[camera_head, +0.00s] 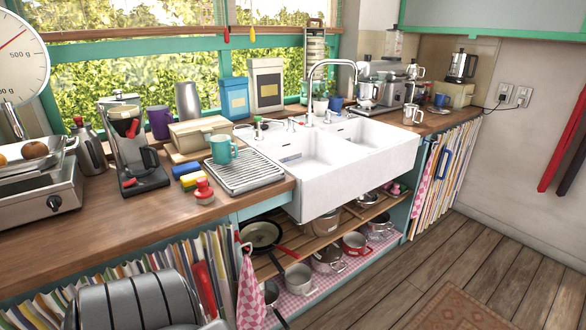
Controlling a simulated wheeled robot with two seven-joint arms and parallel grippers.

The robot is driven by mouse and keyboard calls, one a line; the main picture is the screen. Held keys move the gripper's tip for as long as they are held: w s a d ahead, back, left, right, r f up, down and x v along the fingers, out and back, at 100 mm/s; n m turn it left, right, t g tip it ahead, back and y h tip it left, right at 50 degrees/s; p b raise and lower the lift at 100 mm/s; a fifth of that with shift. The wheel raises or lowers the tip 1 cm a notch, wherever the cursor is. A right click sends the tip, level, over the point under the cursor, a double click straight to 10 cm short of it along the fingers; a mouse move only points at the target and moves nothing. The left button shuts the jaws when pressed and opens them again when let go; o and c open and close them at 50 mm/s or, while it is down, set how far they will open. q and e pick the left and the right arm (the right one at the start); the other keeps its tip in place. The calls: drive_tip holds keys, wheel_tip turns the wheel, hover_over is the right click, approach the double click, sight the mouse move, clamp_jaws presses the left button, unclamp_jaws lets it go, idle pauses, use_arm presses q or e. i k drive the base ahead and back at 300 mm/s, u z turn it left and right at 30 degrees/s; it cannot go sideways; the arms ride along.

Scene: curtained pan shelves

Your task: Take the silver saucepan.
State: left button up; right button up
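Several pans stand on the open slatted shelves under the sink. A pale silver-grey pot (299,279) stands on the lower shelf. Another silvery pot (380,228) stands at the right end of the lower shelf. I cannot tell for certain which of these is the silver saucepan. Neither of my grippers is in view.
A dark frying pan (261,235) and a red pot (355,243) share the shelves. The pink checked cloth (250,290) hangs at the shelf's left edge. The white sink (350,170) overhangs the shelves. The wooden floor (440,255) in front is mostly clear, with a rug (460,307).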

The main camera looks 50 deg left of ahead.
sight(270, 291)
drive_tip(key=z, duration=6)
drive_tip(key=k, duration=2.4)
drive_tip(key=z, duration=1.25)
